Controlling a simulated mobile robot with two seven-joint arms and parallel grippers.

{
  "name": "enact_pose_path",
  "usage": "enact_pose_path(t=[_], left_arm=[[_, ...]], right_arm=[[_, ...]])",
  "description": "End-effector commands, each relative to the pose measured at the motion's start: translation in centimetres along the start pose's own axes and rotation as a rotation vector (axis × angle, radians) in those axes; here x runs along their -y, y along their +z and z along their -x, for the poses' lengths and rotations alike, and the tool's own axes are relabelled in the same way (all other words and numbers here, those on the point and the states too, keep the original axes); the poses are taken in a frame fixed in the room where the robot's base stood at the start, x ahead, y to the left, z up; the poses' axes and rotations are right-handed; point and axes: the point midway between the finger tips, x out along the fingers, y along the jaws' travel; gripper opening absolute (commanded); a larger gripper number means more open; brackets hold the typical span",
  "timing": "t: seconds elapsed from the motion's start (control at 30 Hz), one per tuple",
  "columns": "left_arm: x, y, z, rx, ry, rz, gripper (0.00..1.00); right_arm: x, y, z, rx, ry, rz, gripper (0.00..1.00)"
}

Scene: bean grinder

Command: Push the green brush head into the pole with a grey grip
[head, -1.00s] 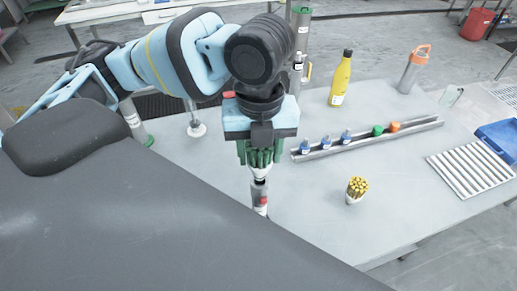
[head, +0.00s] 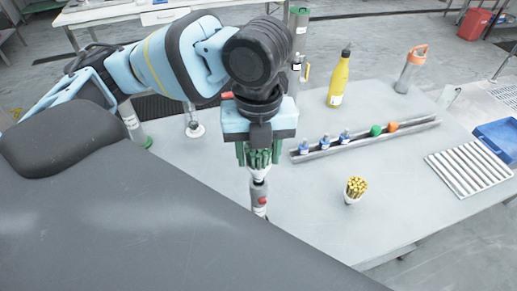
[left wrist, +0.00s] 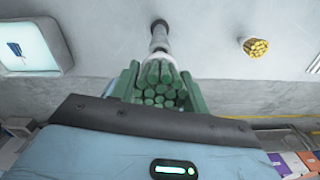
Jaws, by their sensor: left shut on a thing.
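My left gripper (head: 260,150) points down over the table and is shut on the green brush head (head: 259,158), a bundle of thick green bristles with a pale tapered collar below. In the left wrist view the brush head (left wrist: 160,84) shows bristle ends towards the camera, between the gripper's green fingers. The pole (head: 259,191), grey with a red patch, stands directly under the collar, roughly in line with it. It also shows beyond the brush head in the left wrist view (left wrist: 158,36). Collar and pole appear to meet; how deep the collar sits cannot be told. My right gripper is not in view.
A slatted rack (head: 470,172) and blue bin lie far right.

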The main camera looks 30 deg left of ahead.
Motion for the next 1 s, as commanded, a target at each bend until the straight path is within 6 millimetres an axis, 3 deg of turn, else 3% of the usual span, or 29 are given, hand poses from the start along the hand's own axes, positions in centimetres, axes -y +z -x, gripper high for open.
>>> enact_pose_path(t=[1.0], left_arm=[[0.0,0.0,-2.2,-0.001,0.0,0.0,0.23]], right_arm=[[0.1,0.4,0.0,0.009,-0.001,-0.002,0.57]])
